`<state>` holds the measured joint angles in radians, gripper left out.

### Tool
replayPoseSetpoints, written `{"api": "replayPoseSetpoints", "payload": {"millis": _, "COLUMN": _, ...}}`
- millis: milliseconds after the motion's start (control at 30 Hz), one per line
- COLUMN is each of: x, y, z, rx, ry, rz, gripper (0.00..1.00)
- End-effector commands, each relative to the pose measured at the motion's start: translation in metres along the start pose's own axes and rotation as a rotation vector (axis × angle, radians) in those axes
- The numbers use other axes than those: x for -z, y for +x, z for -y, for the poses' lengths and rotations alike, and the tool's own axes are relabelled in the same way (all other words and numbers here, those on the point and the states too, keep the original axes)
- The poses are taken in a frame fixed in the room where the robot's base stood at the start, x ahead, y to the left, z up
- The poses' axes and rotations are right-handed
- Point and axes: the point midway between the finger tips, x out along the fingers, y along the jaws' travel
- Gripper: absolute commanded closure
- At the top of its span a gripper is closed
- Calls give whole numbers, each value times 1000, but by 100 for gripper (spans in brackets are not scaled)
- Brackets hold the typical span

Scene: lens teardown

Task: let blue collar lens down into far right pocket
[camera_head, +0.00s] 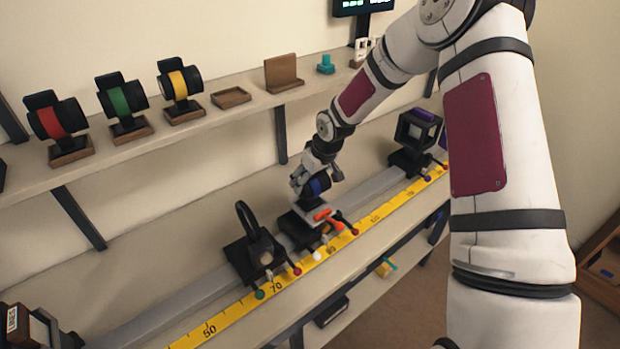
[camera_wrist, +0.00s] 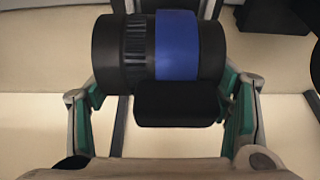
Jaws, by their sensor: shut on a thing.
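The blue collar lens (camera_head: 318,185) is a black cylinder with a blue band. It is in my gripper (camera_head: 312,177), over the middle carriage (camera_head: 303,228) on the bench rail; whether it touches the carriage I cannot tell. In the wrist view the lens (camera_wrist: 177,45) lies crosswise, with a black block (camera_wrist: 177,103) on its near side. The green-padded fingers of my gripper (camera_wrist: 168,95) are on either side; the contact is partly hidden. On the shelf, an empty shallow wooden pocket (camera_head: 231,97) is to the right of the yellow-collar lens (camera_head: 178,84).
Red (camera_head: 56,122) and green (camera_head: 120,100) collar lenses stand in wooden pockets on the shelf (camera_head: 190,128). A wooden stand (camera_head: 284,80) and a teal part (camera_head: 326,65) are further right. Other rail mounts stand left (camera_head: 255,252) and right (camera_head: 412,150) of my gripper.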

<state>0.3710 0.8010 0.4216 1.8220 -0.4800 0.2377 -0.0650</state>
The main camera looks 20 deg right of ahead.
Motion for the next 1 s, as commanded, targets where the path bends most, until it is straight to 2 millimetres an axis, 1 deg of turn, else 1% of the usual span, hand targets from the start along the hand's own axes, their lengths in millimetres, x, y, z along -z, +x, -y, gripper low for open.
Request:
{"api": "replayPoseSetpoints", "payload": {"millis": 100, "x": -1, "y": 3, "z": 0, "rx": 0, "ry": -1, "rz": 0, "gripper": 73}}
{"api": "replayPoseSetpoints", "payload": {"millis": 133, "x": -1, "y": 3, "z": 0, "rx": 0, "ry": 0, "rz": 1, "gripper": 22}}
{"api": "replayPoseSetpoints", "payload": {"millis": 200, "x": -1, "y": 3, "z": 0, "rx": 0, "ry": 0, "rz": 1, "gripper": 9}}
{"api": "replayPoseSetpoints", "payload": {"millis": 767, "x": -2, "y": 3, "z": 0, "rx": 1, "ry": 1, "rz": 1, "gripper": 9}}
{"api": "replayPoseSetpoints", "payload": {"millis": 867, "x": 0, "y": -16, "z": -2, "rx": -3, "ry": 1, "rz": -3, "gripper": 9}}
{"api": "replayPoseSetpoints", "payload": {"millis": 1000, "x": -3, "y": -42, "z": -3, "rx": -3, "ry": 2, "rz": -2, "gripper": 9}}
